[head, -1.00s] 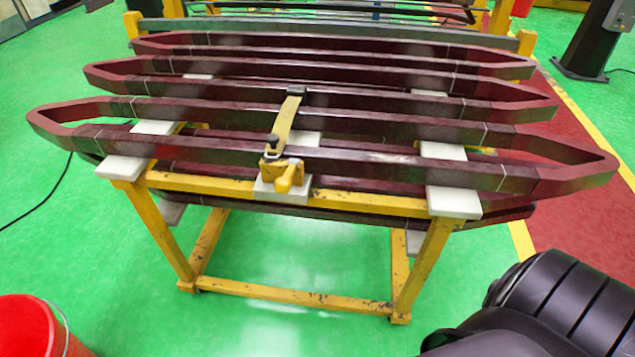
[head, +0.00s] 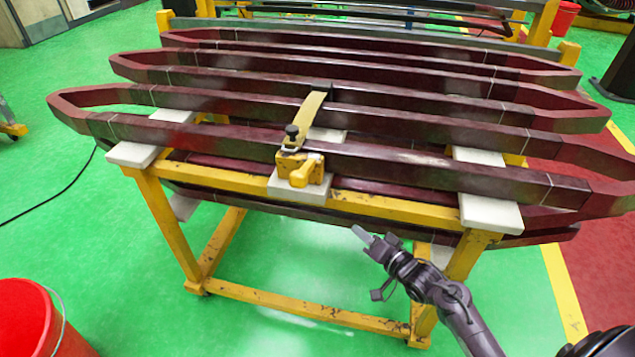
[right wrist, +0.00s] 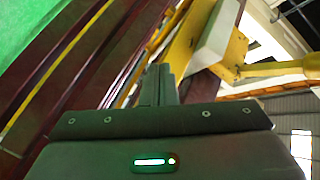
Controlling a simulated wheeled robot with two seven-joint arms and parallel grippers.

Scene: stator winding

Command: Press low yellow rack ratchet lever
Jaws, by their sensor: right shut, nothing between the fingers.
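The yellow ratchet lever (head: 304,173) sticks out of the yellow ratchet block at the front middle of the yellow rack (head: 370,202). A tan strap (head: 308,118) runs from the ratchet over the dark red coils. My right gripper (head: 358,234) is shut and empty in front of the rack, lower than the lever and to its right, apart from it. Its shut fingers (right wrist: 159,84) also show in the right wrist view. A yellow part (right wrist: 275,69) shows at the right there; I cannot tell if it is the lever. My left gripper is out of view.
Several long dark red coils (head: 400,162) lie on white pads (head: 490,212) across the rack, their pointed ends jutting past both sides. A red bucket (head: 28,318) stands at the lower left. Green floor (head: 120,250) is free in front of the rack.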

